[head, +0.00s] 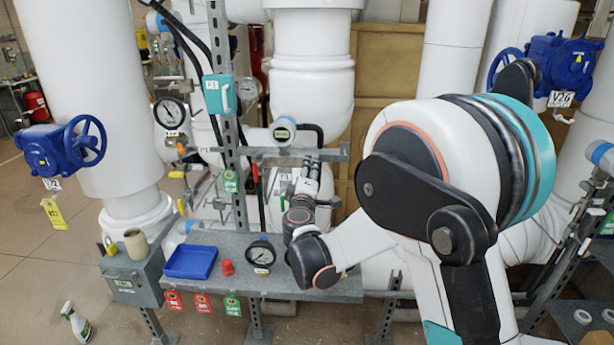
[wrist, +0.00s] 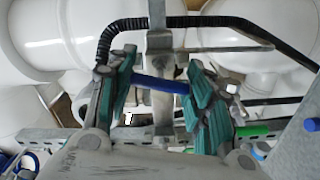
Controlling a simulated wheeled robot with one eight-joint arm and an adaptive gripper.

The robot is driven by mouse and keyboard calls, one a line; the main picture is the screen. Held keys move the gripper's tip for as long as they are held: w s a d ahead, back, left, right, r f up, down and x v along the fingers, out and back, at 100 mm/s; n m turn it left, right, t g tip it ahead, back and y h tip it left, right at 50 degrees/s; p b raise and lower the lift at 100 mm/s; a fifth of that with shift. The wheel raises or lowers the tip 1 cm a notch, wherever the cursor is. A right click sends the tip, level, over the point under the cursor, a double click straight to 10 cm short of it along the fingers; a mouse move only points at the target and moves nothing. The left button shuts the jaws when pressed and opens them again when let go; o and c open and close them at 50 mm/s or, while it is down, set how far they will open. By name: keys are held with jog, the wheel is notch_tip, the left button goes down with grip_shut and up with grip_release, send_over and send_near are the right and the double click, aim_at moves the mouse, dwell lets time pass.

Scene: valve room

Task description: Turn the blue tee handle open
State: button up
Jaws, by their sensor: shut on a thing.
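The blue tee handle (wrist: 160,84) shows in the wrist view as a short blue bar. It lies crosswise between the two teal finger pads of my gripper (wrist: 161,92), its ends at the pads. My gripper is shut on it. Behind it runs a grey metal bracket or stem. In the head view my gripper (head: 308,172) reaches to the steel rail behind the bench, and my wrist and fingers hide the handle there.
A grey bench (head: 322,285) holds a blue tray (head: 190,262), a red cap (head: 227,267) and a gauge (head: 261,254). A steel upright (head: 226,130) stands left of my gripper. In the wrist view a black corrugated hose (wrist: 190,22) arches close behind the fingers.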

jog(key=shift+n, duration=1.5)
jog(key=o, duration=1.1)
jog(key=s, duration=1.2)
jog(key=shift+a, duration=0.25)
